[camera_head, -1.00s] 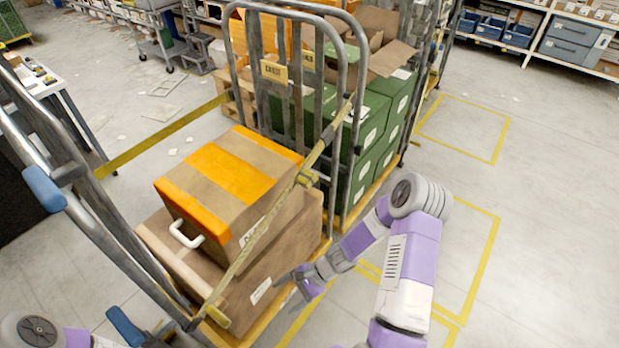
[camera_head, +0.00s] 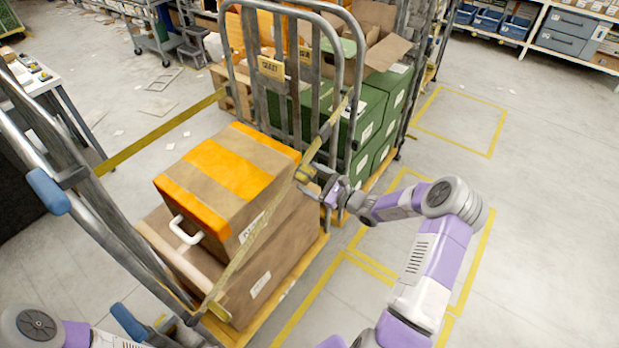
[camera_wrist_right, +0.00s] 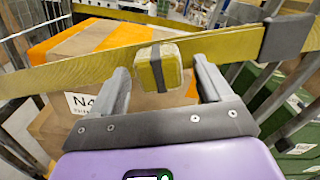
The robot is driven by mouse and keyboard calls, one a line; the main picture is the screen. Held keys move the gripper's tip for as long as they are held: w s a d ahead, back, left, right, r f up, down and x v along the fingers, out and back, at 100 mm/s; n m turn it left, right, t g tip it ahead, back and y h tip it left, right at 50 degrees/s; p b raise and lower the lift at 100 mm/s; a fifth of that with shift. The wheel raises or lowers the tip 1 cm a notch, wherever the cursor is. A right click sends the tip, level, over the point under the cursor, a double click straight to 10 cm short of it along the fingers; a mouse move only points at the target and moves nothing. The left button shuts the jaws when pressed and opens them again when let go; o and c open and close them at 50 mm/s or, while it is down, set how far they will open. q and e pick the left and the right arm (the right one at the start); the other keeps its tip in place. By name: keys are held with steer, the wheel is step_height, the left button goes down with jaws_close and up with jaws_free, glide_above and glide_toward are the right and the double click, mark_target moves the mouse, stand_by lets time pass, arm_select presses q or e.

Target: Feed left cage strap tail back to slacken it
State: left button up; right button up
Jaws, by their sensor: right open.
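A yellow strap (camera_head: 252,243) runs diagonally across the near open side of the left cage (camera_head: 270,108), in front of the cartons. A yellow buckle (camera_head: 305,174) sits on it near the upper carton's right corner. My right gripper (camera_head: 322,186) is beside the buckle. In the right wrist view the right gripper (camera_wrist_right: 163,82) is open, its fingers on either side of the buckle (camera_wrist_right: 158,68), with the strap (camera_wrist_right: 90,62) crossing beyond them. I cannot tell whether the fingers touch it. I cannot make out a loose strap tail.
An orange-banded carton (camera_head: 228,180) stands on a larger brown carton (camera_head: 262,280) in the cage. Green boxes (camera_head: 372,128) fill the cage behind. A second yellow strap (camera_head: 160,130) spans the far left side. Floor to the right is clear with yellow lines (camera_head: 460,152).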

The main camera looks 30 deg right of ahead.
steer(key=shift+w+a, duration=0.25)
steer(key=shift+w, duration=0.25)
steer(key=shift+c, duration=0.2)
